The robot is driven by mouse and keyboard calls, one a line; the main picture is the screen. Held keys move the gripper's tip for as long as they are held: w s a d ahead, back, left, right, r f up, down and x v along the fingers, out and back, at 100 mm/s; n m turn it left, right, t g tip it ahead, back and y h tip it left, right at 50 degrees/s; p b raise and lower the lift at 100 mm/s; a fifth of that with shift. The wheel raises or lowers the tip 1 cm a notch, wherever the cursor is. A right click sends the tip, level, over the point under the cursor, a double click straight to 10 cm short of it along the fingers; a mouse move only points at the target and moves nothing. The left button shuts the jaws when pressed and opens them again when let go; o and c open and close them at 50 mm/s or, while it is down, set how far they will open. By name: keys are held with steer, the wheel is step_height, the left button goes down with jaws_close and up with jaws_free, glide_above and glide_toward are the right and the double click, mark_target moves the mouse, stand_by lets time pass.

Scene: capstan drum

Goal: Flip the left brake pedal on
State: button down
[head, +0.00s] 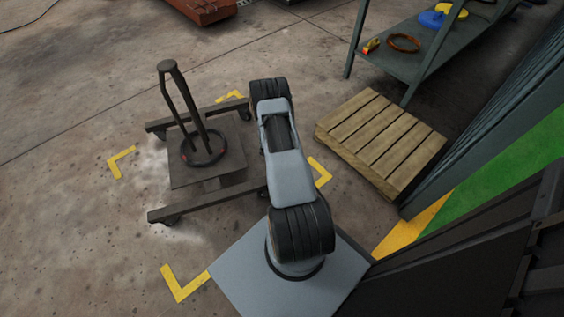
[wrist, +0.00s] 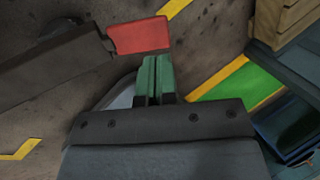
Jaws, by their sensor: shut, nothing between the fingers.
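A red flat pedal (wrist: 138,36) shows in the wrist view at the end of a dark frame leg (wrist: 55,65). I cannot tell from this view alone whether it is the left one. My gripper (wrist: 157,62), with green fingers, is shut and empty. Its tips point at the pedal's lower right edge in the picture; I cannot tell if they touch it. In the head view the dark wheeled capstan stand (head: 180,174) stands left of my arm. My arm hides the gripper and the pedal there.
A wooden pallet (head: 381,138) lies right of my arm, below a green-grey shelf table (head: 425,50). Yellow corner marks (head: 180,284) surround the stand on the concrete floor. A dark wall (head: 490,130) closes the right side. Floor left of the stand is clear.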

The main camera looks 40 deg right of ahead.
steer(key=shift+b+x, duration=0.95)
steer(key=shift+x, duration=1.6)
